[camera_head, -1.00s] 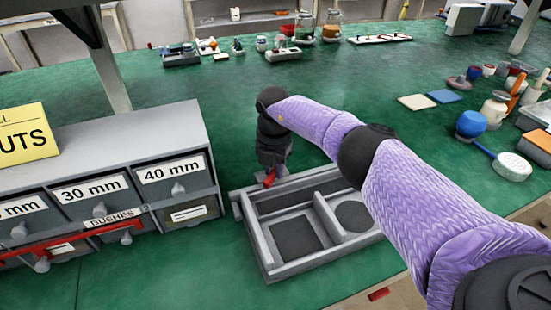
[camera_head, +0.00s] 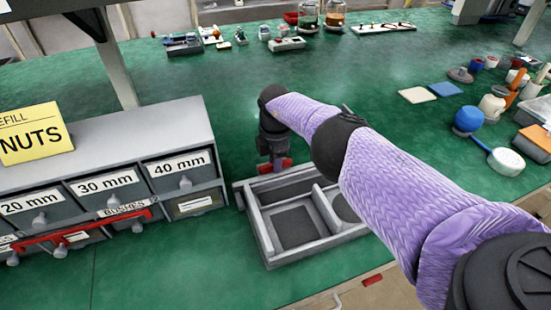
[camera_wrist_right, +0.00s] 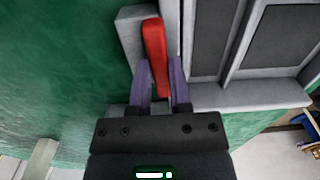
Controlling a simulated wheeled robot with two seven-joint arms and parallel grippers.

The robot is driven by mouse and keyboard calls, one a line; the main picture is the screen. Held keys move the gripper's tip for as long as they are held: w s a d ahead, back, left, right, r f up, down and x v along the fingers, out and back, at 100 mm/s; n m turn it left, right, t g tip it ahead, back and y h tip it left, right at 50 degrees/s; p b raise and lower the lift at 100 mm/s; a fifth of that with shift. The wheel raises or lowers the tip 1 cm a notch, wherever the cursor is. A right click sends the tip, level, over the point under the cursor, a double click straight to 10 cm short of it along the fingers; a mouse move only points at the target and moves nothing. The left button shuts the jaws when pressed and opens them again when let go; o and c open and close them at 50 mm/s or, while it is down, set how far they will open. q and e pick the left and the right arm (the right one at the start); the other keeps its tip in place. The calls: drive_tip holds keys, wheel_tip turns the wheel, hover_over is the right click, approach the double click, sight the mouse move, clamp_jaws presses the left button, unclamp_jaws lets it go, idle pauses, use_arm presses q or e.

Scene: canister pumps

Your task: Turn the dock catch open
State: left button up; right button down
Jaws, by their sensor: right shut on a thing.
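The dock (camera_head: 270,235) is a grey tray with dark recessed compartments on the green bench, in the middle of the head view. The dock catch is a red lever (camera_head: 284,164) at the tray's far left corner. In the right wrist view the red lever (camera_wrist_right: 155,45) stands beside the tray's grey rim (camera_wrist_right: 172,30), against a small grey block (camera_wrist_right: 128,25). My right gripper (camera_wrist_right: 161,92) has its two purple fingers shut on the lever's near end. In the head view the gripper (camera_head: 274,160) points down and partly hides the catch. My left gripper is out of view.
A grey drawer cabinet (camera_head: 150,128) with a yellow sign (camera_head: 32,134) stands left of the dock. A red bar (camera_head: 80,229) runs across its lower drawers. Several tools and jars lie at the back and right. The green bench behind the dock is clear.

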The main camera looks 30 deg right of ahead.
drive_tip(key=shift+m, duration=0.3)
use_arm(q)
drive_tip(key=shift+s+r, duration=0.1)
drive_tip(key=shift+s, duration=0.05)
use_arm(e)
drive_tip(key=c, duration=0.6)
unclamp_jaws()
drive_tip(key=shift+o, duration=0.2)
wheel_tip(320, 180, up, 7)
drive_tip(key=p, duration=0.4)
drive_tip(key=shift+p, duration=0.4)
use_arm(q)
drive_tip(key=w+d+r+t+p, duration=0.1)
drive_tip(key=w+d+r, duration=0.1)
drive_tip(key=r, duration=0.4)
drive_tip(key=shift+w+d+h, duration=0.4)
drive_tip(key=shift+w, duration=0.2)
use_arm(e)
wheel_tip(320, 180, up, 3)
drive_tip(key=shift+f, duration=0.1)
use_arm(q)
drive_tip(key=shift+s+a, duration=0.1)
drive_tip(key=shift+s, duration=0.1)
